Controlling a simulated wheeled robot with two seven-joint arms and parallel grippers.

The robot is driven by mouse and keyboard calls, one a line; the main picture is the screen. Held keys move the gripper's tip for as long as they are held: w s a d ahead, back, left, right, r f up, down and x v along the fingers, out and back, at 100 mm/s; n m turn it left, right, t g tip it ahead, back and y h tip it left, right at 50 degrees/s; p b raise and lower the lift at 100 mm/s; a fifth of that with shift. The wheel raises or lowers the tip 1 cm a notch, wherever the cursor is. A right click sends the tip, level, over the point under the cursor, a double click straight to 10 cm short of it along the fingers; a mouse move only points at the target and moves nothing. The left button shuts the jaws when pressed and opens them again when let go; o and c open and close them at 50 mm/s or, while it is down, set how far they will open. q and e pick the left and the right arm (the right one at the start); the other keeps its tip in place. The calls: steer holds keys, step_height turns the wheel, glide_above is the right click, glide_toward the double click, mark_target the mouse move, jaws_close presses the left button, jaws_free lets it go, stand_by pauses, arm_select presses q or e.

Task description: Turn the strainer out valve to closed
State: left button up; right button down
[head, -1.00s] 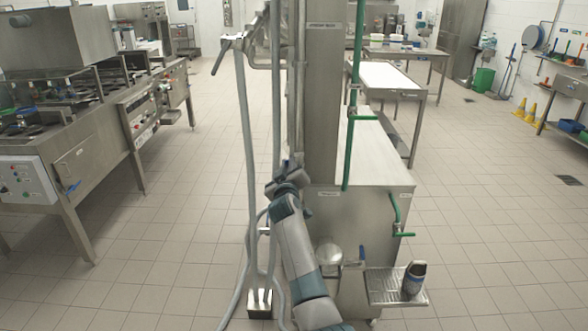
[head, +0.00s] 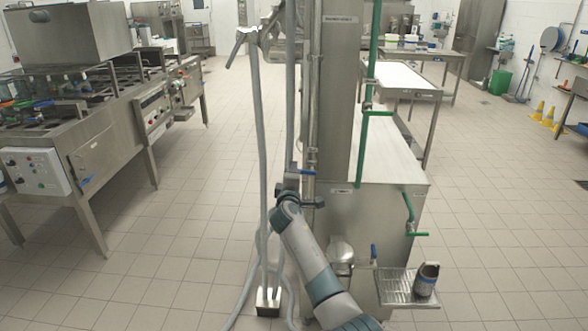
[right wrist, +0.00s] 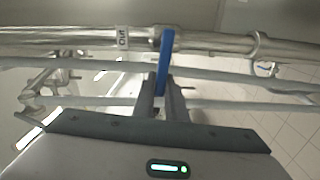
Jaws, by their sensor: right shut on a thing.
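The handle stands across the pipe and points toward my gripper. It also shows in the head view as a small blue bar (head: 303,172) beside the vertical pipe. My right gripper (right wrist: 161,90) is shut on the handle's free end. In the head view my right gripper (head: 289,186) is at the pipe, partly hiding the valve. My left gripper is not in view.
A drip tray (head: 392,291) holds a dark cup (head: 427,279).

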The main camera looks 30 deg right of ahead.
steer(key=shift+f+n, duration=0.3)
steer(key=shift+n, duration=0.3)
steer(key=c, duration=1.8)
jaws_free()
steer(key=shift+f, duration=0.1)
steer(key=b+v, duration=0.3)
steer(key=v, duration=1.4)
steer(key=shift+s, duration=0.2)
